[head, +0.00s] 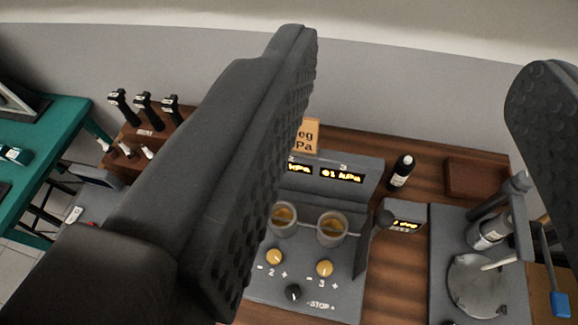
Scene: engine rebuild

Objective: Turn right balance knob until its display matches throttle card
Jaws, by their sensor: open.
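The grey balance console (372,188) stands on the wooden bench, partly hidden by my gripper's left finger. Its right balance knob (324,268), marked 3, is yellow with minus and plus signs. The display (342,174) above it glows and seems to read 61 or 01 kPa. A second yellow knob (274,256), marked 2, sits to its left, with its display (299,169) partly covered. The throttle card (308,136) is an orange-brown card behind the console; only "eg" and "Pa" show. My gripper (408,150) is open, its fingers wide apart, touching neither knob.
A black knob (293,292) by "STOP" sits below. Two glass cups (332,228) stand above the knobs. A small display box (405,222), dark bottle (401,171) and grey stand (480,290) are to the right. Black-handled tools (145,103) stand at left beside a green table (62,135).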

